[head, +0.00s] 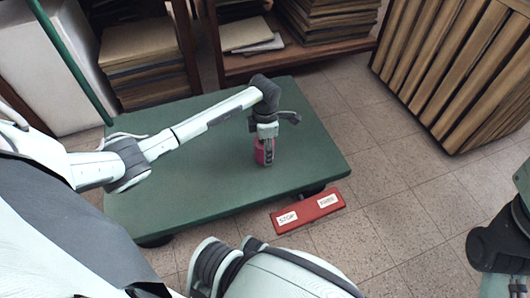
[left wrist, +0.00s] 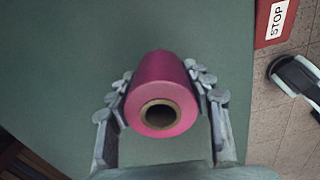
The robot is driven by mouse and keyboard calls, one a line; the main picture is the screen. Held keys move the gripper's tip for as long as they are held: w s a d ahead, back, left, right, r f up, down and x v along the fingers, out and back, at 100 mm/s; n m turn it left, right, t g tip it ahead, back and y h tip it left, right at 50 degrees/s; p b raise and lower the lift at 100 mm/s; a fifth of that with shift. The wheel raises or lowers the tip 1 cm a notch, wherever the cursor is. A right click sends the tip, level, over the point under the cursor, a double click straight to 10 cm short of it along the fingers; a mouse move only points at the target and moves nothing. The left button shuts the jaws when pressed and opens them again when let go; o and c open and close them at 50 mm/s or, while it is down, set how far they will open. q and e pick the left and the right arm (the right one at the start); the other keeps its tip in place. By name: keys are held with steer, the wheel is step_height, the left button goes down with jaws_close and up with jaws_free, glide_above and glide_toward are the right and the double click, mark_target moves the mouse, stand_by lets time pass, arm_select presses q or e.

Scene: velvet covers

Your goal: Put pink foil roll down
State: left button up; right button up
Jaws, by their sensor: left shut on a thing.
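The pink foil roll (left wrist: 163,92) is held between the fingers of my left gripper (left wrist: 162,105), with its open core facing the wrist camera. In the head view the roll (head: 263,152) shows below my left gripper (head: 266,138), upright over the green platform (head: 190,190), near its right part. The roll's lower end is close to the platform surface; I cannot tell if it touches. My left gripper is shut on the roll. My right arm shows only in part at the right edge of the head view, and its gripper is not visible.
A red pedal bar (head: 308,212) with STOP lettering sticks out at the platform's front edge. Shelves with stacked boards (head: 150,55) stand behind, and a crate of upright boards (head: 455,65) stands at the right. The platform around the roll is clear.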

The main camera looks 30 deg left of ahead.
arm_select(q)
steer(key=shift+f, duration=0.3)
steer(key=shift+f, duration=0.1)
steer(key=shift+f, duration=0.15)
steer(key=o, duration=1.2)
steer(key=shift+o, duration=0.2)
steer(key=shift+r, duration=0.2)
